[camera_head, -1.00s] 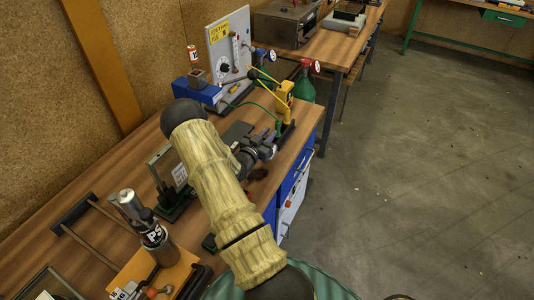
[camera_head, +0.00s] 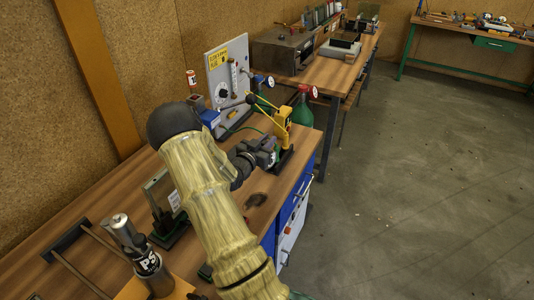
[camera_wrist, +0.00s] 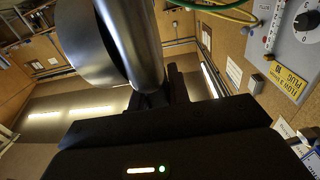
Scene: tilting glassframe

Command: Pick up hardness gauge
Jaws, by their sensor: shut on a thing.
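My gripper (camera_head: 266,152) is above the right part of the wooden bench, left of a yellow device. In the wrist view, a shiny grey metal thing, which I take to be the hardness gauge (camera_wrist: 145,45), rises from between the dark jaws (camera_wrist: 160,98). It has a straight round stem and a wide rounded body to its left. My gripper is shut on it. In the head view I cannot make the gauge out clearly against the gripper. A dark patch, perhaps a shadow, lies on the bench below the gripper.
The yellow device (camera_head: 282,122) stands just right of my gripper, with a green bottle (camera_head: 302,112) behind it. A grey panel (camera_head: 228,75) stands behind. Bare bench (camera_head: 95,200) shows at left.

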